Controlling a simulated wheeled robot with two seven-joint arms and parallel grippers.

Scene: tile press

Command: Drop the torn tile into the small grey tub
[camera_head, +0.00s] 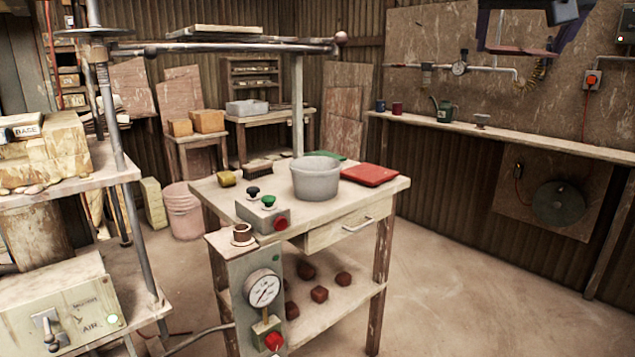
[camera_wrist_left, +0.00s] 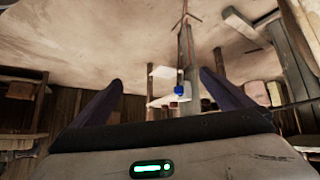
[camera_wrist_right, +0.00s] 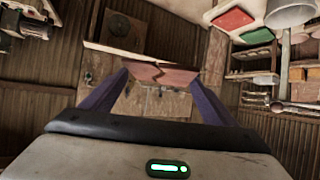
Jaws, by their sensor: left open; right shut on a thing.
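The torn tile (camera_wrist_right: 138,64) is held between the fingers of my right gripper (camera_wrist_right: 160,76) in the right wrist view. Its face is reddish brown, with a jagged notch near the middle. In the head view the right gripper (camera_head: 524,42) is high at the upper right, with the tile's thin edge (camera_head: 515,50) between its fingers. The small grey tub (camera_head: 317,180) stands upright on the wooden table, lower and left of that gripper. It also shows in the right wrist view (camera_wrist_right: 289,14). My left gripper (camera_wrist_left: 161,77) is open and empty; the head view does not show it.
A red tray (camera_head: 369,175) lies right of the tub, with a green tray (camera_head: 327,156) behind it. A button box (camera_head: 262,212) and a brush (camera_head: 257,170) are left of the tub. A metal pole and bar rise at left. The floor at right is clear.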

